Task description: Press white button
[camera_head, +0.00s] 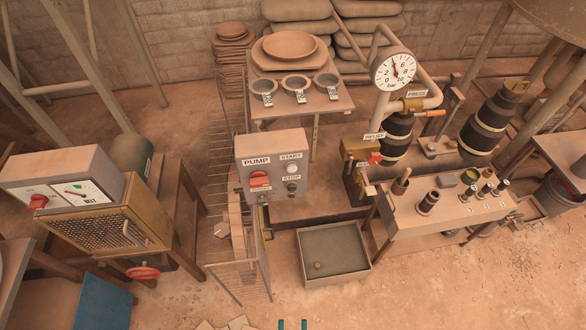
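The white button (292,168) is a small round knob under the START label on the grey pump control box (272,148). The box stands near the middle of the view, its front facing me. A red rotary switch (260,180) sits under the PUMP label to the left. The two teal fingertips of my gripper (293,324) just show at the bottom edge, with a gap between them and nothing visible in it. They are well below and apart from the box. The rest of my gripper is out of view.
A wire mesh guard (240,275) stands below and left of the box. A meter cabinet (105,235) is at left. Sandy floor is open at lower right.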

